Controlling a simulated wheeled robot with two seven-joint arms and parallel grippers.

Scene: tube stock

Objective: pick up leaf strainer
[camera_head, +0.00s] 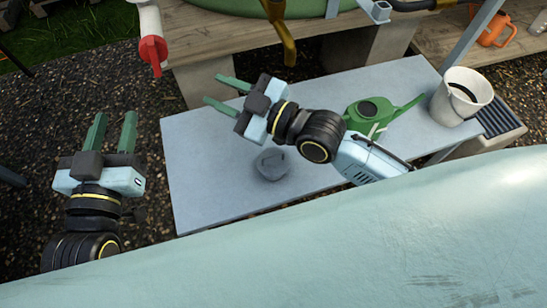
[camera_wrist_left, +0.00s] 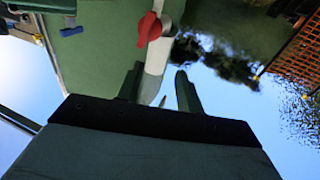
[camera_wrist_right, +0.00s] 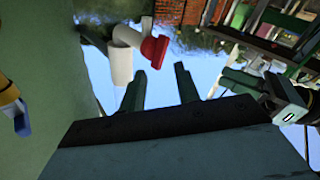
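A small dark grey rounded piece (camera_head: 271,165), which looks like the leaf strainer, lies on the grey table (camera_head: 205,160) near its middle. My right gripper (camera_head: 227,92) is above the table, up and left of that piece in the head view, with its fingers pointing left. It is open and empty; its parted fingers also show in the right wrist view (camera_wrist_right: 160,86). My left gripper (camera_head: 115,133) is left of the table, open and empty. Its parted fingers also show in the left wrist view (camera_wrist_left: 159,88). Neither wrist view shows the grey piece.
A white bucket (camera_head: 458,98) is at the table's right end. A white pipe with a red fitting (camera_head: 152,48) hangs at upper left. The table's left part is clear.

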